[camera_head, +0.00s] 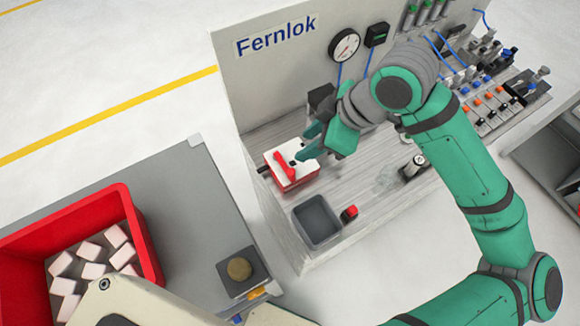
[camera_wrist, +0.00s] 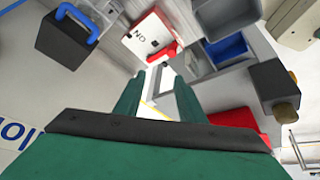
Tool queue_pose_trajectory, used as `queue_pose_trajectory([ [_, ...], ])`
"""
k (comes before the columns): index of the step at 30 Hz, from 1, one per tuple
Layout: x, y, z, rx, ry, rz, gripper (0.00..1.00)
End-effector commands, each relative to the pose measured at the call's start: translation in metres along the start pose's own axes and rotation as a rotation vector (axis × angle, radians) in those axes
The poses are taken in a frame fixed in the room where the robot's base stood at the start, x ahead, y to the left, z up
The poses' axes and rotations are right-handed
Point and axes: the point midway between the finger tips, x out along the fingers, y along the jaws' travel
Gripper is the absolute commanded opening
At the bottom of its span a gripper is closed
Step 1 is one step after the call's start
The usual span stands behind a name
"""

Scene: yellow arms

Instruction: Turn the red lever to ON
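The red lever (camera_head: 284,164) lies across the white top of a red-sided switch box (camera_head: 304,180) on the bench, in the head view. In the wrist view the box's white face (camera_wrist: 143,44) shows upside-down ON lettering and dark square marks. My gripper (camera_head: 308,143) is just above and to the right of the box in the head view, close to the lever. Its two green fingers (camera_wrist: 156,80) are apart with nothing between them in the wrist view. Whether a finger touches the lever cannot be told.
A grey bin (camera_head: 317,221) and a red button (camera_head: 349,213) are in front of the box. A back panel with a gauge (camera_head: 344,45) rises behind. Valves (camera_head: 490,100) stand at right. A red crate (camera_head: 148,245) of white blocks sits at left.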

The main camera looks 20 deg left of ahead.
Motion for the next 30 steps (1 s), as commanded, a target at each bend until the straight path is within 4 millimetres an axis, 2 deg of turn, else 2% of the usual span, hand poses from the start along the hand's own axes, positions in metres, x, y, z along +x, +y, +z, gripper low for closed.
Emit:
queue_pose_trajectory([
  [3, -0.001, -0.012, 0.015, -0.005, -0.065, -0.047, 0.36],
  [8, 0.007, -0.017, 0.02, -0.006, -0.085, -0.066, 0.36],
  [21, 0.078, -0.021, 0.025, -0.005, -0.081, -0.064, 0.36],
  [25, 0.094, -0.022, 0.026, -0.005, -0.08, -0.064, 0.36],
  [30, 0.105, -0.022, 0.027, -0.005, -0.08, -0.062, 0.36],
])
